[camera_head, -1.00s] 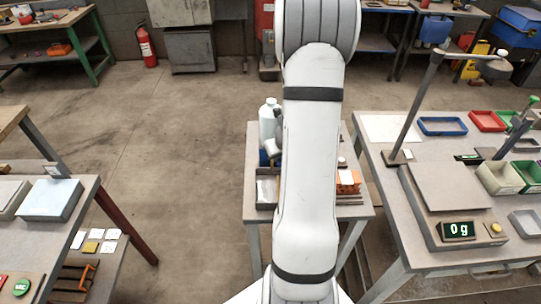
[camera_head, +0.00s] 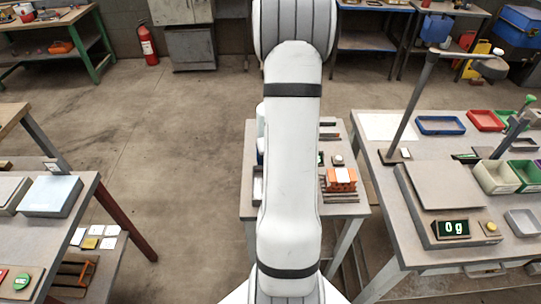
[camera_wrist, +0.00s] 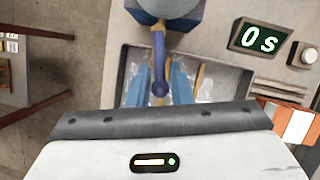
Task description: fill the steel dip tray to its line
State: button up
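In the wrist view, the steel dip tray (camera_wrist: 233,78) lies beyond my gripper, with a dark rim and a shiny, pale interior. Its fill line and level cannot be made out. A blue jug-like vessel (camera_wrist: 190,18) with a grey round top stands at the upper middle, and its blue handle extends toward me. My gripper (camera_wrist: 161,66) has its two light-blue fingers apart, one on each side of the handle, with narrow gaps seeming to show. In the head view my arm hides the gripper and most of the tray.
A white bottle (camera_head: 260,118) is mostly hidden. A scale (camera_head: 437,184) reading 0 g is on the right bench.

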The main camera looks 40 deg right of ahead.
jog(key=shift+r, duration=0.1)
jog(key=shift+s+r+p, duration=0.15)
jog(key=shift+r+p, duration=0.3)
jog(key=shift+r, duration=0.1)
jog(key=p+v, duration=0.4)
jog(key=v, duration=0.2)
jog(key=shift+s+r, duration=0.2)
jog(key=shift+a, duration=0.15)
jog(key=w+a+r+n+y+b, duration=0.1)
jog(key=a+r+n+y+b, duration=0.1)
jog(key=a+r+n, duration=0.65)
jog(key=w+a+r+n+y+b, duration=0.1)
jog(key=a+r+n, duration=0.2)
jog(key=a+n, duration=0.95)
jog(key=s+a+r+n+b, duration=0.1)
jog(key=s+a+r+n, duration=0.1)
jog(key=s+n, duration=0.4)
jog(key=s+a+r+n+h+b, duration=0.1)
jog(key=s+a+n, duration=0.4)
jog(key=n, duration=0.9)
jog(key=shift+s+a+r+g+b, duration=0.3)
jog(key=shift+s+r, duration=0.3)
jog(key=shift+s, duration=0.3)
